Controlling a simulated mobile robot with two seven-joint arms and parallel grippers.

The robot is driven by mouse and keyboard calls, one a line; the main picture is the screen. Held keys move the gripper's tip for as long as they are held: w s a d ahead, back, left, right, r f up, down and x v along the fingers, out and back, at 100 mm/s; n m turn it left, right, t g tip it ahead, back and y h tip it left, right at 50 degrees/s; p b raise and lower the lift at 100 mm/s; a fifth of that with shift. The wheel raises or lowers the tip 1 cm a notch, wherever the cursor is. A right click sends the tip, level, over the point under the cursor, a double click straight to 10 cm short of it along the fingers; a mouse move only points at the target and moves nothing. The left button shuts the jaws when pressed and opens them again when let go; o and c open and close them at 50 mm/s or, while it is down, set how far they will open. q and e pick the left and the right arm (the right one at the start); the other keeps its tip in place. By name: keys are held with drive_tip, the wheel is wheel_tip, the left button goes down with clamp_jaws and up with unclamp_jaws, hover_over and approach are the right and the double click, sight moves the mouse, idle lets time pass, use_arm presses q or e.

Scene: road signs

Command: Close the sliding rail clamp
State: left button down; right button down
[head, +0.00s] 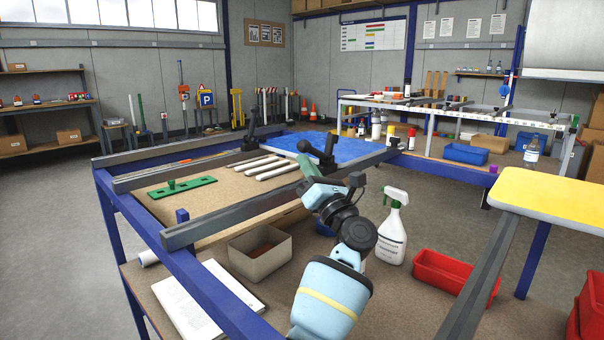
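A black clamp (318,151) with an upright handle stands at the near grey rail (235,214) of the blue-framed bench. A similar black clamp (250,134) stands farther left, at the far end of the other rail. I cannot tell which of them is the sliding one, or how far its jaws are apart. My light-blue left arm reaches up from the bottom middle. My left gripper (306,167) is at its far end, close beside the nearer black clamp. Its fingers are too small and covered to tell open from shut, or whether they touch the clamp. My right gripper is out of view.
A blue sheet (345,145), white bars (262,168) and a green plate (182,187) lie on the bench. On the lower shelf are a grey bin (259,260), a white spray bottle (392,235) and a red bin (450,272). A yellow board (560,195) is at right.

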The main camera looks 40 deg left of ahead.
sight(307, 147)
use_arm(q)
drive_tip(key=shift+w+r, duration=0.2)
drive_tip(key=shift+r, duration=0.7)
drive_tip(key=shift+w+r+p, duration=0.25)
drive_tip(key=shift+r+p, duration=0.05)
drive_tip(key=shift+r, duration=0.25)
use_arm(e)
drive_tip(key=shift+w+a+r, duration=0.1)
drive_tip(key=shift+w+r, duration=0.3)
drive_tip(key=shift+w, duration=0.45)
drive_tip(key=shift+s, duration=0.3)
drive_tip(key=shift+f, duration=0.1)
